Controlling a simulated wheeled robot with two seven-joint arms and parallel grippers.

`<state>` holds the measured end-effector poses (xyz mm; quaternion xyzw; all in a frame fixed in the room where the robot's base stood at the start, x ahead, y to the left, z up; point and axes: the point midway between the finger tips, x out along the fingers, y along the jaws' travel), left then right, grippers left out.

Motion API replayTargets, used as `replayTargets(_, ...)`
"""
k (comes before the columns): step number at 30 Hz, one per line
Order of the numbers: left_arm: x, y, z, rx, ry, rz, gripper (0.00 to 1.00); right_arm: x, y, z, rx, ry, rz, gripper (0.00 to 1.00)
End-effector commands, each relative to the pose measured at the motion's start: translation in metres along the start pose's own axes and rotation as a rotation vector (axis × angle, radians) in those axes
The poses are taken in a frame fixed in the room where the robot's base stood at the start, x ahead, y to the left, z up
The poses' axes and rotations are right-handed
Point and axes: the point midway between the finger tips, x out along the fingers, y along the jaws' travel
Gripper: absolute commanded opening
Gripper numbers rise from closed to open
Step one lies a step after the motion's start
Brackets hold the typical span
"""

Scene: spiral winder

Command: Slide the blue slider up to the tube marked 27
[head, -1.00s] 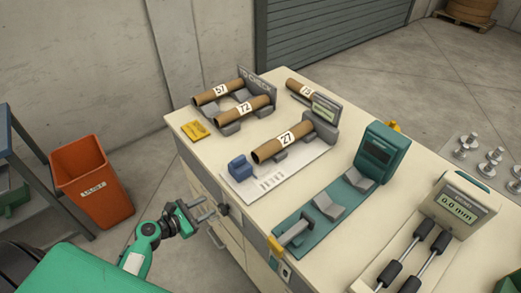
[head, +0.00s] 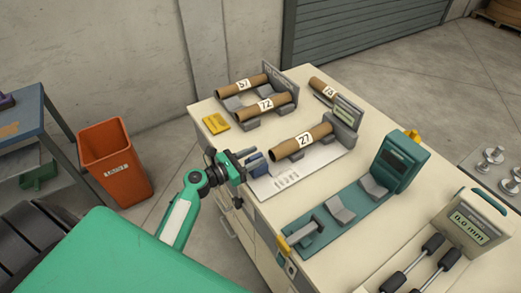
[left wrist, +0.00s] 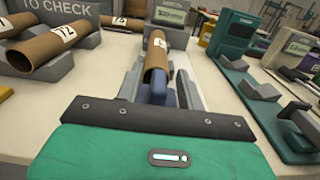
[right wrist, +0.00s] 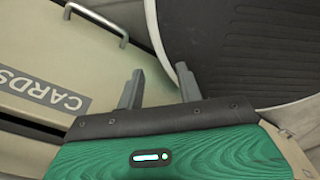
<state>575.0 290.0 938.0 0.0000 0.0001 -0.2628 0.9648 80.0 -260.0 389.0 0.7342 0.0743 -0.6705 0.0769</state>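The cardboard tube marked 27 (head: 314,135) lies in a grey cradle on a white measuring board (head: 285,178), its far end at a grey display block. The blue slider (head: 257,166) sits at the tube's near end, partly hidden by my left gripper (head: 248,156). In the left wrist view, the open fingers of the left gripper (left wrist: 160,88) are on either side of the blue slider (left wrist: 161,95), with the tube (left wrist: 156,52) just beyond. I cannot tell if the fingers touch the slider. My right gripper (right wrist: 158,86) is open and empty, low near a cabinet front.
Tubes marked 57 (head: 242,85) and 72 (head: 266,107) lie on cradles to the left, near a yellow card (head: 216,123). A teal gauge (head: 396,162) stands to the right. An orange bin (head: 115,165) is on the floor left of the cabinet.

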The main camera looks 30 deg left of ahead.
Motion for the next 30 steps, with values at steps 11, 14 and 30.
replayTargets(11, 0.028, 0.000, 0.000, -0.001, 0.000, 0.000, 0.38, -0.007, 0.005, 0.000, -0.002, -0.001, 0.005, 0.36)
replayTargets(14, 0.028, 0.000, -0.001, 0.000, 0.001, 0.000, 0.38, -0.007, 0.005, 0.000, -0.002, -0.001, 0.005, 0.36)
replayTargets(30, 0.035, 0.000, -0.001, -0.001, 0.000, 0.000, 0.00, -0.007, 0.003, -0.002, -0.001, 0.001, 0.003, 0.36)
